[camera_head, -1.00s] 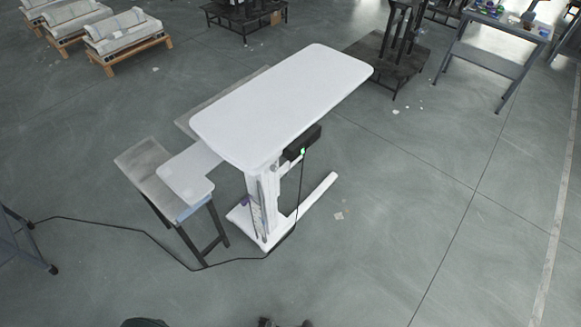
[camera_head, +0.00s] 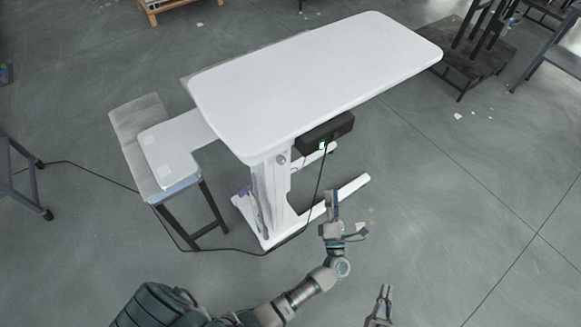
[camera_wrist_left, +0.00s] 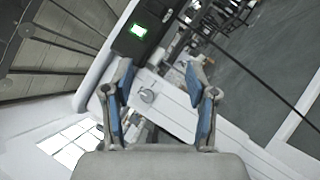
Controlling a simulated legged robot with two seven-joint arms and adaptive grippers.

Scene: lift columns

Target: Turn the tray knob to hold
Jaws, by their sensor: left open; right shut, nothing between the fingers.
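The tray knob (camera_head: 281,159) is a small round grey knob on the white column just under the table top. It also shows in the left wrist view (camera_wrist_left: 147,95), between the two fingers in the picture and beyond them. My left gripper (camera_head: 332,204) is open and empty, in front of the column, to the right of and below the knob in the head view; its blue-padded fingers (camera_wrist_left: 161,75) are spread in the wrist view. My right gripper (camera_head: 386,288) is shut and empty at the bottom edge. Any hold marking is too small to read.
The white table top (camera_head: 315,75) overhangs the column. A black box (camera_head: 327,133) with a green light hangs beneath it, its cable running down to the floor. A white side tray (camera_head: 176,143) rests over a grey bench (camera_head: 133,115).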

